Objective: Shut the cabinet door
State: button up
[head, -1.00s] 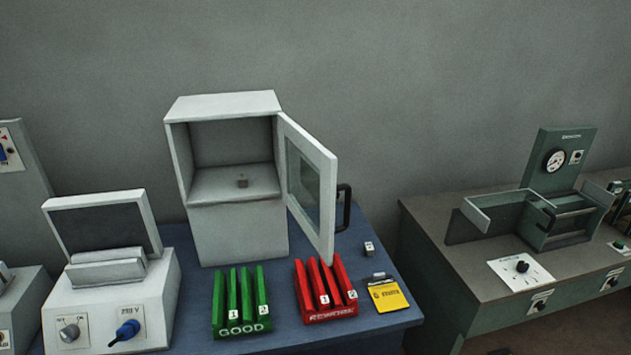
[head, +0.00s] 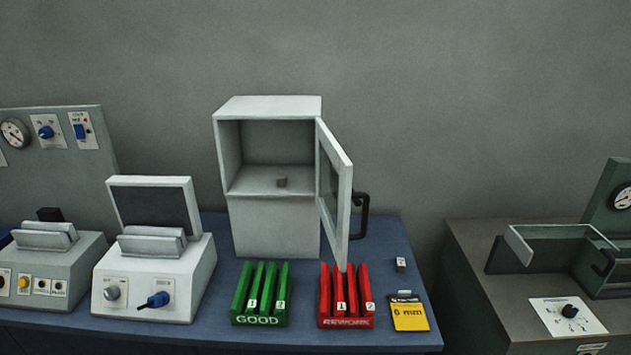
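The white cabinet (head: 274,226) stands at the back of the blue table. Its door (head: 343,193), a white frame with a dark window, is hinged on the right side and stands wide open, swung out toward me. A black handle (head: 363,215) sticks out from the door's outer face, to its right. My gripper is not in view.
On the blue table (head: 296,338), a green GOOD rack (head: 259,319) and a red REWORK rack (head: 346,322) stand before the cabinet. A yellow card (head: 409,317) and a small white block (head: 400,264) lie right. A white device (head: 154,264) stands left; a green-grey bench (head: 480,262) stands right.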

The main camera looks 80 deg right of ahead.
aim_at(340, 185)
jog(key=u, duration=0.15)
jog(key=k, duration=2.7)
jog(key=z, duration=1.3)
jog(key=i, duration=0.95)
